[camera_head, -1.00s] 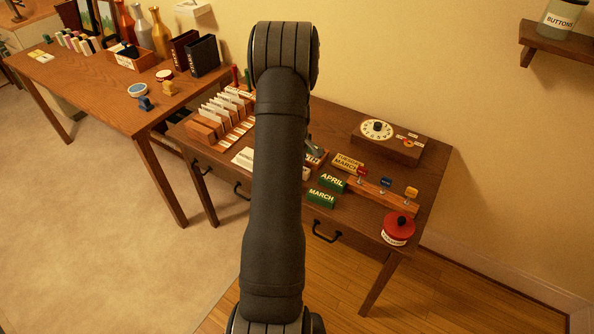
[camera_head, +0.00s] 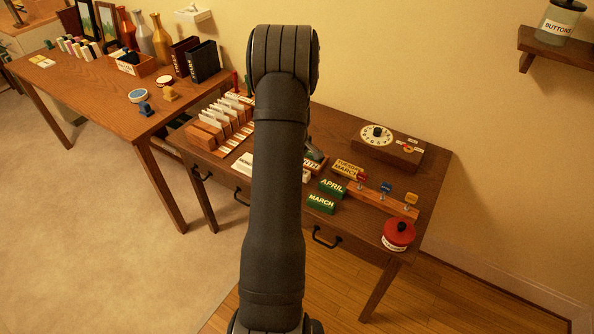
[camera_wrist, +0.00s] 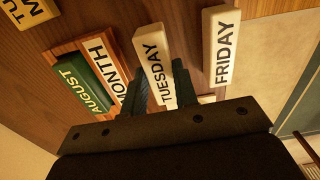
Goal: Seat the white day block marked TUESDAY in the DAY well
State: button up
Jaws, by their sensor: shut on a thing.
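In the wrist view, my gripper (camera_wrist: 161,72) is shut on the white TUESDAY block (camera_wrist: 154,58), with a dark finger on either side. The block's lettering faces the camera. Beside it on the left is the wooden holder, with a MONTH label (camera_wrist: 103,62) and a green AUGUST block (camera_wrist: 79,84) in it. The DAY well is not visible; the block and fingers cover that side of the holder. I cannot tell whether the block touches the holder. In the head view, my arm hides the gripper's hold, and only part of the holder (camera_head: 314,165) shows.
A white FRIDAY block (camera_wrist: 222,48) lies close to the right of the held block. Yellow (camera_head: 347,168) and green APRIL (camera_head: 332,187) and MARCH (camera_head: 321,203) blocks lie right of the holder. A stamp rack (camera_head: 385,197), red pot (camera_head: 398,235) and dial box (camera_head: 388,147) stand farther right.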

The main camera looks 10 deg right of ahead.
jog(key=r, duration=0.3)
jog(key=shift+s+d+r, duration=0.1)
jog(key=shift+s+d, duration=0.3)
jog(key=s+d+r, duration=0.6)
jog(key=s+d, duration=0.1)
jog(key=w+a+r, duration=0.1)
jog(key=w, duration=1.6)
jog(key=w+a+f, duration=0.4)
jog(key=w+a, duration=0.1)
jog(key=w+a+f, duration=0.2)
jog(key=a, duration=0.1)
jog(key=shift+w+a+f, duration=0.1)
jog(key=shift+w+f, duration=0.05)
jog(key=shift+f, duration=2.25)
jog(key=o, duration=0.6)
jog(key=shift+f, duration=0.15)
jog(key=o, duration=0.4)
